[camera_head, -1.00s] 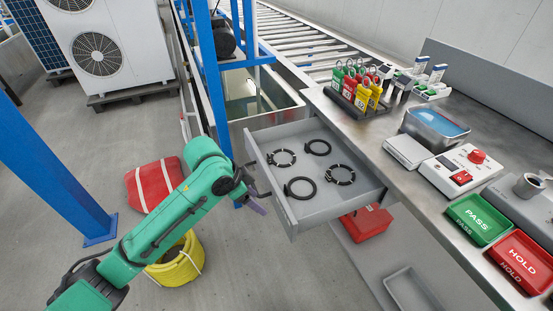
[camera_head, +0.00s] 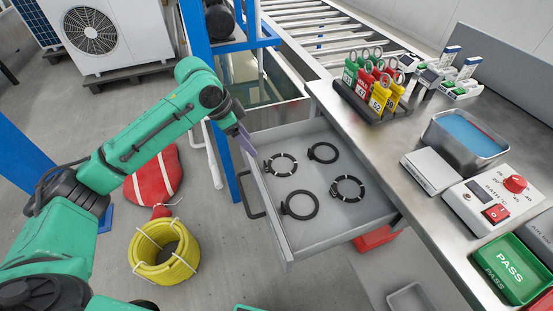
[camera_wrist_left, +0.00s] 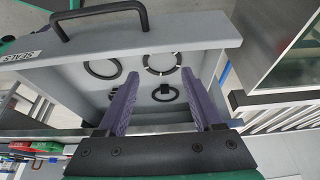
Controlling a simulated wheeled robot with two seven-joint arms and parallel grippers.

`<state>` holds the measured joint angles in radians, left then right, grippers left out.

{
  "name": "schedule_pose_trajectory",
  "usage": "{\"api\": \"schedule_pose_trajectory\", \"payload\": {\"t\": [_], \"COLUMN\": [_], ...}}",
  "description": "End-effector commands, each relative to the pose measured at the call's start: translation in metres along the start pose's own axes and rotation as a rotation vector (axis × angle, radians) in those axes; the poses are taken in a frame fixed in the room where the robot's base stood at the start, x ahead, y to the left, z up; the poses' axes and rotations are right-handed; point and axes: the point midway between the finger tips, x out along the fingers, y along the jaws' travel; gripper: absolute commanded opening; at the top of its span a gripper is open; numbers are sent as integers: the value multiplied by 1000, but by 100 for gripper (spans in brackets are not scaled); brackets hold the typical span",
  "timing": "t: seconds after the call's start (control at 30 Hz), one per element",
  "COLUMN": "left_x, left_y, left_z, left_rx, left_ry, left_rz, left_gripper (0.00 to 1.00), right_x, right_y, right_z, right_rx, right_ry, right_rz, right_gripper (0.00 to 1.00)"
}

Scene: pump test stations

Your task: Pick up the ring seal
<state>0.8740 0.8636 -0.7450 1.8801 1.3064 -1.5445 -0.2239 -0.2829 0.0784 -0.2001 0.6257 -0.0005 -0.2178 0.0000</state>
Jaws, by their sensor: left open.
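Several black ring seals lie flat and apart in the open grey drawer (camera_head: 330,235). Two look plain, one at the back (camera_head: 323,152) and one at the front (camera_head: 300,205). Two have light marks, one at the left (camera_head: 281,165) and one at the right (camera_head: 348,188). My left gripper (camera_head: 246,143) is open and empty above the drawer's left edge. In the left wrist view its purple fingers (camera_wrist_left: 160,73) point over the drawer, with a light-marked ring (camera_wrist_left: 161,60) and plain rings (camera_wrist_left: 103,68) beyond. Its left finger partly hides another ring. My right gripper is out of view.
The drawer's black handle (camera_head: 250,196) sticks out at the left. A blue post (camera_head: 222,160) stands close behind my left gripper. The steel bench (camera_head: 400,150) overhangs the right side, with padlocks (camera_head: 375,88) on it. A yellow hose coil (camera_head: 163,251) lies on the floor.

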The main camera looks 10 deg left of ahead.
Motion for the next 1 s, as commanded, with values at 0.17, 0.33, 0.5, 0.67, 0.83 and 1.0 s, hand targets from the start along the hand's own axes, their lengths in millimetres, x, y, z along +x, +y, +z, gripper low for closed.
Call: {"api": "schedule_pose_trajectory", "payload": {"t": [0.17, 0.33, 0.5, 0.67, 0.83, 1.0], "left_x": [48, 70, 103, 117, 116, 116], "left_y": [0, 0, -2, -2, -3, -3], "left_z": [1, 0, 0, 0, 0, 0], "left_rx": [-1, -1, 0, 0, 0, 0], "left_ry": [-1, -2, -2, 0, 0, -1], "left_rz": [2, 1, 1, -1, -1, -1], "left_gripper": [68, 68, 68, 68, 60, 5], "right_x": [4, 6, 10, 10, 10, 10], "right_y": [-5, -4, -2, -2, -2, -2], "right_z": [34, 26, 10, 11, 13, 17], "right_rx": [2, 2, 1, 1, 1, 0], "right_ry": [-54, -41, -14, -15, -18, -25], "right_rz": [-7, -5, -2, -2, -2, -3], "right_gripper": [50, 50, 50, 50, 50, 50]}}
